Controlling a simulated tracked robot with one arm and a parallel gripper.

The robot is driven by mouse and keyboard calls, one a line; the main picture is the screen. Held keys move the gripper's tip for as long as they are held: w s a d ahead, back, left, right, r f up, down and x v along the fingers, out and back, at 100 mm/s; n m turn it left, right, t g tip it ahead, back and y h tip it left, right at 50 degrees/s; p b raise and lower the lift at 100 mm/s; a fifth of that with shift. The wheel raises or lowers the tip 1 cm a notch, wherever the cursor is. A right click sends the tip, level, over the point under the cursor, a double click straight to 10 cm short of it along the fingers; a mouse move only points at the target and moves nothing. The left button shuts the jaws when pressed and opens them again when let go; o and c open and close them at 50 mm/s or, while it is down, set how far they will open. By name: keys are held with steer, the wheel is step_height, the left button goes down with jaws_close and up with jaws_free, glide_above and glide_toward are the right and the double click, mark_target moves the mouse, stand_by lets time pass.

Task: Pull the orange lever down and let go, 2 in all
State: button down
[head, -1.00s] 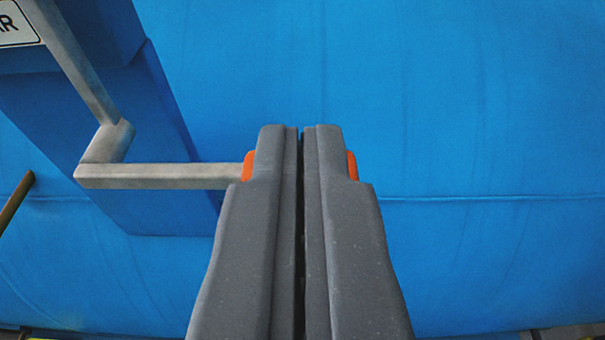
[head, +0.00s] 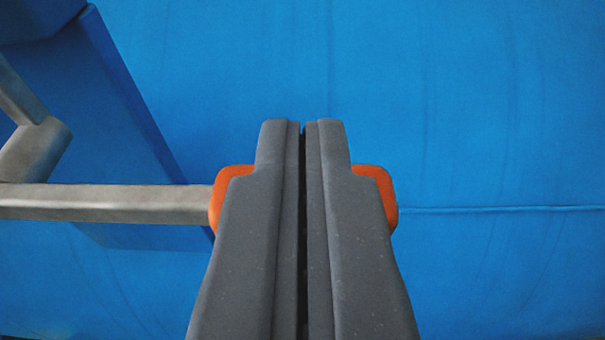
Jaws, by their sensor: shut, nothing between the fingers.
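The orange lever grip (head: 383,190) shows on both sides of my gripper (head: 302,125), in the middle of the head view. My gripper is shut and empty, and it lies in front of the grip, hiding its middle. Whether the fingers touch the grip I cannot tell.
Behind the lever is the large blue curved vessel wall (head: 480,110) with a horizontal seam. A darker blue box-shaped mount (head: 100,100) stands at the upper left behind the lever arm. The space to the right of my gripper is clear.

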steer(key=shift+f, duration=0.5)
stand_by(0.3)
